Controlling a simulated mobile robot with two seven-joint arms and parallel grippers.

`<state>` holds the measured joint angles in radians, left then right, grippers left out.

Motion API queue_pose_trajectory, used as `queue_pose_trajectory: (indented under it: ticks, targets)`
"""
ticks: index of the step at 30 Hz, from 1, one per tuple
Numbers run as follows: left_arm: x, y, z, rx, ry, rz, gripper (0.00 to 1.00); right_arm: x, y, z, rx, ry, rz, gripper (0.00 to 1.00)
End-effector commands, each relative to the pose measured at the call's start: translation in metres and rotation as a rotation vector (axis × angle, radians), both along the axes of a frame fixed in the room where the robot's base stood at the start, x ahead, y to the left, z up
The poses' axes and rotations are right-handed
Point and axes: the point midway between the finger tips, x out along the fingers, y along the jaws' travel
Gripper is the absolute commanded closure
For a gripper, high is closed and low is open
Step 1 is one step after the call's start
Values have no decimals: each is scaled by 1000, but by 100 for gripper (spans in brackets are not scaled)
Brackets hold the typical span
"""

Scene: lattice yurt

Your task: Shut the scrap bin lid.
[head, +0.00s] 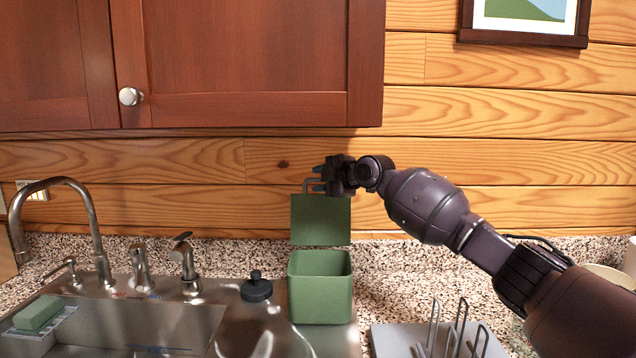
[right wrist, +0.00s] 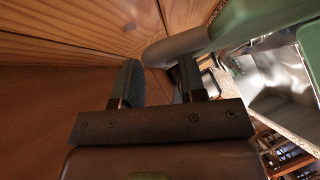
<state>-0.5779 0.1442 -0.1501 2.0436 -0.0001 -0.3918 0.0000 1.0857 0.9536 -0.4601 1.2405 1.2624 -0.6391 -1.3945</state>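The green scrap bin (head: 320,292) stands on the counter right of the sink. Its lid (head: 320,220) is open, standing upright at the bin's back, with a grey handle (head: 311,184) at its top edge. My right gripper (head: 322,178) is at the top of the lid beside the handle. In the right wrist view its two fingers (right wrist: 160,78) are apart with a gap between them. The handle (right wrist: 178,46) crosses just ahead of the fingertips there, and the lid (right wrist: 236,18) is at the top right. I cannot tell whether they touch. My left gripper is out of view.
A wooden cabinet (head: 240,65) hangs above the bin. The sink with its tap (head: 95,225) and a dark stopper (head: 256,288) are to the left. A dish rack (head: 452,335) stands at the front right. A plank wall is close behind the lid.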

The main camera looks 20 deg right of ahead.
Motion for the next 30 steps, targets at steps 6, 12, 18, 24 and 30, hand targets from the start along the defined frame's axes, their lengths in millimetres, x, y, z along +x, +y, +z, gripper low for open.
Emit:
queue_pose_trajectory:
  ticks: [6,12,18,24,30]
  targets:
    - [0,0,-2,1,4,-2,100,9,3,-2,1,0,0,62]
    - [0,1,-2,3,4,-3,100,9,4,-2,0,0,0,62]
    - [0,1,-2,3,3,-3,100,9,4,-2,0,0,0,85]
    - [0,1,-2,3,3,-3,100,9,3,-3,0,0,-1,100]
    - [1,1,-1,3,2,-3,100,8,4,-3,-1,-1,-1,100]
